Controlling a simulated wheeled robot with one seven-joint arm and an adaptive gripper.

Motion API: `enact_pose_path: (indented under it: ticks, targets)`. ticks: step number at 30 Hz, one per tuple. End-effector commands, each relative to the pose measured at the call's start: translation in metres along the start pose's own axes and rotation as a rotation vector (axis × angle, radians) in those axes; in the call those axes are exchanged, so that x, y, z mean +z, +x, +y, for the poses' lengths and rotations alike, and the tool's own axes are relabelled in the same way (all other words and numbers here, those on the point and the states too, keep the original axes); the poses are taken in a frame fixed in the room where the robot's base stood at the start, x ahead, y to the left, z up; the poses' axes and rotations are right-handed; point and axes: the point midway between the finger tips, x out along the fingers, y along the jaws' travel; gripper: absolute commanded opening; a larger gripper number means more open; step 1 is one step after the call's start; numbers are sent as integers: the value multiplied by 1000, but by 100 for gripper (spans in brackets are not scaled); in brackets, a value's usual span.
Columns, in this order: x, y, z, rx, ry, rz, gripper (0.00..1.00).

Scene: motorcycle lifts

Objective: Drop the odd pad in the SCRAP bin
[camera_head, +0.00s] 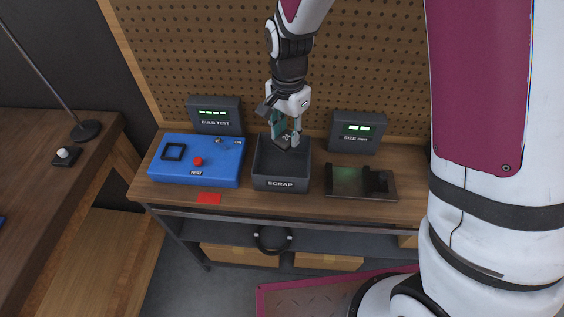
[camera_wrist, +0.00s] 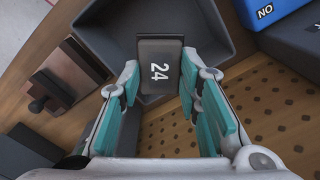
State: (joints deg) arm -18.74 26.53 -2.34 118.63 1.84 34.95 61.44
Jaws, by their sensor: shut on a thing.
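My gripper (camera_head: 285,137) points down over the SCRAP bin (camera_head: 281,184), a dark grey open box in the middle of the bench. It is shut on a dark pad (camera_head: 284,141), with its fingers inside the outline of the bin's opening. In the wrist view the pad (camera_wrist: 160,62) lies between the teal-padded fingers (camera_wrist: 160,78) and bears a light "24". The bin's wall (camera_wrist: 218,28) shows around the pad there. Whether the pad touches the bin floor cannot be told.
A dark tray-like gauge (camera_head: 360,194) with a greenish plate lies right. Two display units (camera_head: 215,116) (camera_head: 357,132) stand behind, before a pegboard (camera_head: 200,50).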

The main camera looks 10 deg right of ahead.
Motion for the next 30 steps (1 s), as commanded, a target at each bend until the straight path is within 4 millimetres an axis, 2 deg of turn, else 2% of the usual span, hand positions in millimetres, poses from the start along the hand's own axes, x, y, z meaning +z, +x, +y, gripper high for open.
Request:
enact_pose_path:
  ticks: [1, 6, 18, 19, 21, 22, 30]
  targets:
    - [-1, 8, -1, 1, 0, -1, 0]
    - [-1, 20, -1, 0, -1, 0, 0]
    - [0, 24, 0, -2, -1, 1, 0]
    - [0, 24, 0, -2, -1, 1, 36]
    - [0, 24, 0, -2, -1, 1, 52]
    - [0, 24, 0, -2, -1, 1, 55]
    - [0, 24, 0, -1, -1, 0, 55]
